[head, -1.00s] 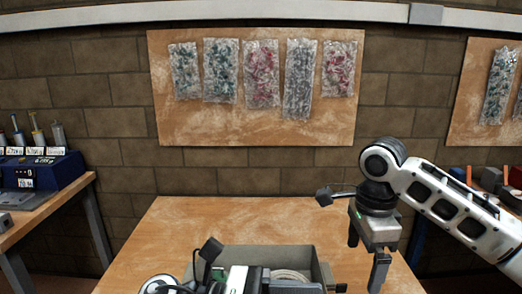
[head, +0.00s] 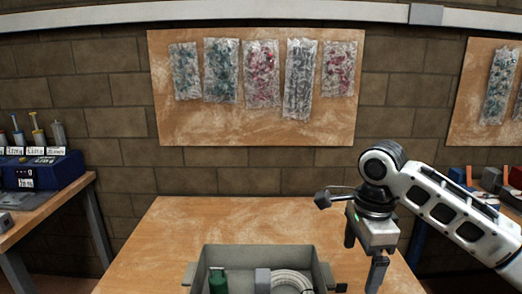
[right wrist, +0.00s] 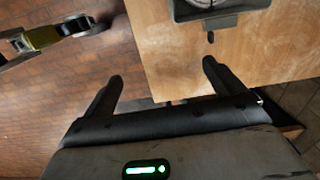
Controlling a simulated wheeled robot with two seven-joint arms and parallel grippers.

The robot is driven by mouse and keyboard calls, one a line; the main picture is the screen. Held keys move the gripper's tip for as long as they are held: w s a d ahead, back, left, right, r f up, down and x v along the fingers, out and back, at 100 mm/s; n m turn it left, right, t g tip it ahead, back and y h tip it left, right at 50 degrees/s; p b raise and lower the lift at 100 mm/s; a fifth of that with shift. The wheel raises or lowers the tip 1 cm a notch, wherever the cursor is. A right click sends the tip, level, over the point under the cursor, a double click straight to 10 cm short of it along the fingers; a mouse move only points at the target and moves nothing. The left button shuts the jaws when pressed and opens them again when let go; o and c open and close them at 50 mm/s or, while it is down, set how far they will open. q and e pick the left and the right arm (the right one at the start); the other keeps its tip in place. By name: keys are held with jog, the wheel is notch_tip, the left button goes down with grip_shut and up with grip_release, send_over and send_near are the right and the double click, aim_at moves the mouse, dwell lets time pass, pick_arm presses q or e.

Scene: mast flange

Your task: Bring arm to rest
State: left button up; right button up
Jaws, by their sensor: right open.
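My right gripper (head: 363,262) is above the right part of the wooden table (head: 180,240) in the head view, beside the grey crate. Its two fingers point down, apart and empty. The right wrist view also shows the open gripper (right wrist: 160,72), with nothing between the fingers and the table's edge beyond them. My left gripper is not in the head view, and I cannot make it out in the right wrist view.
The grey crate (head: 225,250) stands on the table at the bottom of the head view. It holds a green object (head: 217,281), a grey block (head: 262,281) and a pale coil (head: 292,280). A side bench with a blue device (head: 45,172) is at left. The table left of the crate is clear.

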jog(key=s+a+f+n+t+y, duration=0.25)
jog(key=a+f+n, duration=0.35)
jog(key=f, duration=0.4)
jog(key=s+a+f+n+t+y, duration=0.25)
jog(key=a+f+n, duration=0.3)
jog(key=f, duration=0.45)
pick_arm(q)
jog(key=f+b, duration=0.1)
jog(key=b, duration=0.2)
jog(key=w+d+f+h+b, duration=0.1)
jog(key=b, duration=0.3)
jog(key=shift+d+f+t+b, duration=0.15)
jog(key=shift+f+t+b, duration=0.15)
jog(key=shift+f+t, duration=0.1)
pick_arm(e)
jog(key=s+d+f+n+t, duration=0.2)
jog(key=s+d+f+n, duration=0.1)
jog(key=s, duration=0.4)
jog(key=s+d+f+n+t+h, duration=0.1)
jog(key=s+d+f+n+t, duration=0.2)
jog(key=s+d+f+n, duration=0.1)
notch_tip(320, 180, down, 2)
jog(key=s+n, duration=0.1)
jog(key=s, duration=0.2)
jog(key=shift+f+t+h, duration=0.2)
jog(key=shift+t+h, duration=0.1)
